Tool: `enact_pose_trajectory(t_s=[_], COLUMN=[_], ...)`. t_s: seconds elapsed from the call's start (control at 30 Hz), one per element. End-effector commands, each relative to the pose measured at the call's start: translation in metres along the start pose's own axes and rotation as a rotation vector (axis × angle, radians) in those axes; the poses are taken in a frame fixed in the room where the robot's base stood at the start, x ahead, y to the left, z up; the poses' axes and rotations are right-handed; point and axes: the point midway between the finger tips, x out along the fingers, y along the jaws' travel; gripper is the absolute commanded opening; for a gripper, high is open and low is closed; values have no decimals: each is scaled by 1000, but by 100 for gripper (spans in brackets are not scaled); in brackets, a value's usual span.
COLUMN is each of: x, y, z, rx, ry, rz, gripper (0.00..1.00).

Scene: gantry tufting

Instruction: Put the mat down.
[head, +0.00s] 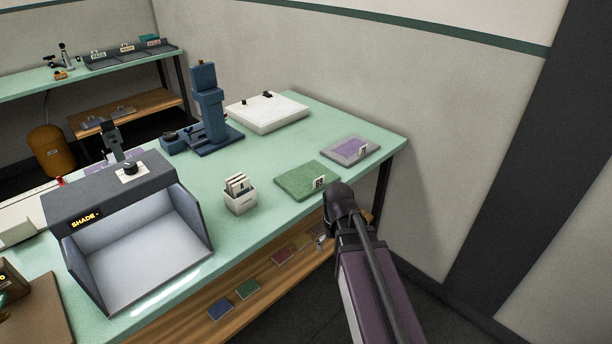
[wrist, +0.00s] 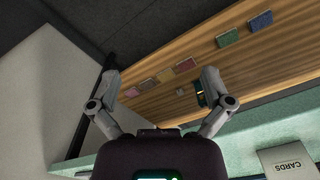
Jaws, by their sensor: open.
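A green mat (head: 300,181) lies flat on the mint tabletop near its front right, with a small white tag at its corner. A purple mat (head: 346,147) lies on a grey tray behind and to the right of it, also tagged. Small coloured mats lie on the wooden lower shelf: a blue one (head: 220,309), a green one (head: 247,288) and several reddish or yellowish ones. My gripper (wrist: 160,84) is open with nothing seen between its fingers, in front of the shelf by the reddish mats (wrist: 165,76). In the head view my arm hides most of it.
A white card box (head: 240,201) stands near the table's front edge. A grey shade booth (head: 140,240), a blue press-like device (head: 209,115) and a white slab (head: 267,112) stand on the table. A wall runs behind it. Dark floor is clear at the right.

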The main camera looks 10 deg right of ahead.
Motion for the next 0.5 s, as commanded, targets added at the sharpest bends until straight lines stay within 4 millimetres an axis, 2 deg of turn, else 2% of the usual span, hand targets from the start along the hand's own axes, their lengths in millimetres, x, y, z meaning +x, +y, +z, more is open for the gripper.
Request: enact_pose_trajectory(t_s=[0.03, 0.5], x=[-17, -110], y=[2, 9], z=[-18, -147], rx=[-16, -255], ry=[0, 0], rz=[0, 0], gripper=[100, 100])
